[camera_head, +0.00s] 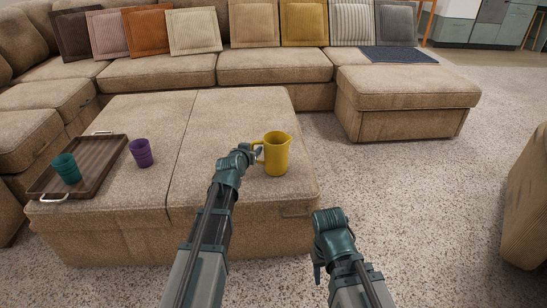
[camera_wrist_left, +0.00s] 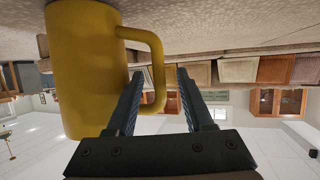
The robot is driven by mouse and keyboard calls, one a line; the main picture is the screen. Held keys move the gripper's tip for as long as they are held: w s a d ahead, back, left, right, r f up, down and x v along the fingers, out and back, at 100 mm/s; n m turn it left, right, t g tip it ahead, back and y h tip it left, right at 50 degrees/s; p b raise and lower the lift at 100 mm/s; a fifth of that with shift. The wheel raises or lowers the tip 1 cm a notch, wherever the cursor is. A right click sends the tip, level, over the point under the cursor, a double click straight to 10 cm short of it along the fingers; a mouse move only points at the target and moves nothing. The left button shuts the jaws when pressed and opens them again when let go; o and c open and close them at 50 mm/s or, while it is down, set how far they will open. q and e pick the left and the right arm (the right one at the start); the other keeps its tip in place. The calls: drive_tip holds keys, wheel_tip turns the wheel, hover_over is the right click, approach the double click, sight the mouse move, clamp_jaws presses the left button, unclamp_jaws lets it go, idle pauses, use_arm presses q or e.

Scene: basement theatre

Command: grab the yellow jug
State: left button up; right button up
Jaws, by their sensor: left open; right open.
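The yellow jug (camera_head: 277,153) stands upright near the right edge of the beige ottoman (camera_head: 215,190), with its handle toward the left. My left gripper (camera_head: 254,152) is at the jug's handle. In the left wrist view, which is upside down, the jug (camera_wrist_left: 85,70) fills the left side. Its handle (camera_wrist_left: 157,70) reaches between the two open fingers of my left gripper (camera_wrist_left: 160,75). A gap shows between the handle and the right finger; contact with the left finger is unclear. My right gripper (camera_head: 318,270) is low in front of the ottoman, away from the jug.
A wooden tray (camera_head: 100,160) with a teal cup (camera_head: 66,168) sits at the ottoman's left. A purple cup (camera_head: 141,153) stands beside the tray. A sectional sofa (camera_head: 275,66) with several cushions is behind. Carpet to the right is clear.

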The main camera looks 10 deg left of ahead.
use_arm(q)
clamp_jaws()
idle(1.3)
